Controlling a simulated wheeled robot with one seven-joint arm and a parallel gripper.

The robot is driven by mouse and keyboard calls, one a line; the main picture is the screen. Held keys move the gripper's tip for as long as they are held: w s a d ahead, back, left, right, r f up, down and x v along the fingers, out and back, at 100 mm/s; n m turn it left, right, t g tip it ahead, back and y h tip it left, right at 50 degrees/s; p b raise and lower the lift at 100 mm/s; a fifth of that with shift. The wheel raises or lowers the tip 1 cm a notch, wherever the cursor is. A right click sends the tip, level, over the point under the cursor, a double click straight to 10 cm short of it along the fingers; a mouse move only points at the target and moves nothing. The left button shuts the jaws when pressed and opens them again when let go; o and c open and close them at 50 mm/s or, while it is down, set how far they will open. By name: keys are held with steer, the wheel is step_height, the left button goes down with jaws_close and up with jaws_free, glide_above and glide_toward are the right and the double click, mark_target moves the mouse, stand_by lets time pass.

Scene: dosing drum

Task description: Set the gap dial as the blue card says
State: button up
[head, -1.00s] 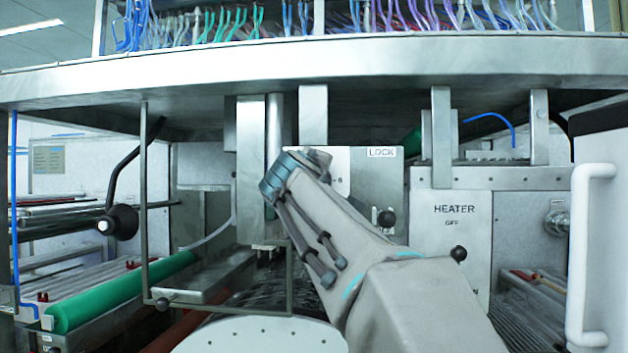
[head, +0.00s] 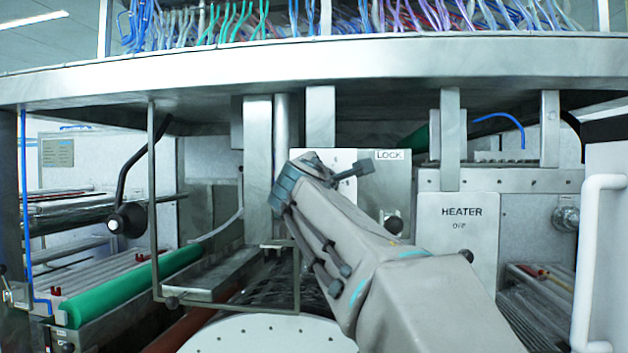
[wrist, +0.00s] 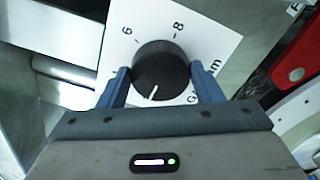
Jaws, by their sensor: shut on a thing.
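The gap dial (wrist: 160,68) is a round black knob with a white pointer line, on a white plate (wrist: 205,38) in the wrist view. The marks 6 and 8 show above it, and part of a label at its lower right. The pointer line points down and slightly left in that view. My gripper (wrist: 158,76) has one blue-grey finger on each side of the knob and is shut on it. In the head view my gripper (head: 345,172) is in front of the plate and hides the dial. I cannot make out a blue card.
A LOCK plate (head: 389,155) is right of my gripper, with a black-knobbed lever (head: 394,224) below. A HEATER panel (head: 457,240) stands further right. A metal frame (head: 154,200) and a green roller (head: 130,285) are at left. A red part (wrist: 292,60) is close by at right.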

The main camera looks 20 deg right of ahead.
steer(key=shift+n, duration=0.4)
steer(key=o, duration=1)
steer(key=shift+c, duration=0.2)
steer(key=b+v, duration=0.3)
steer(key=v, duration=1.1)
steer(key=shift+w, duration=0.15)
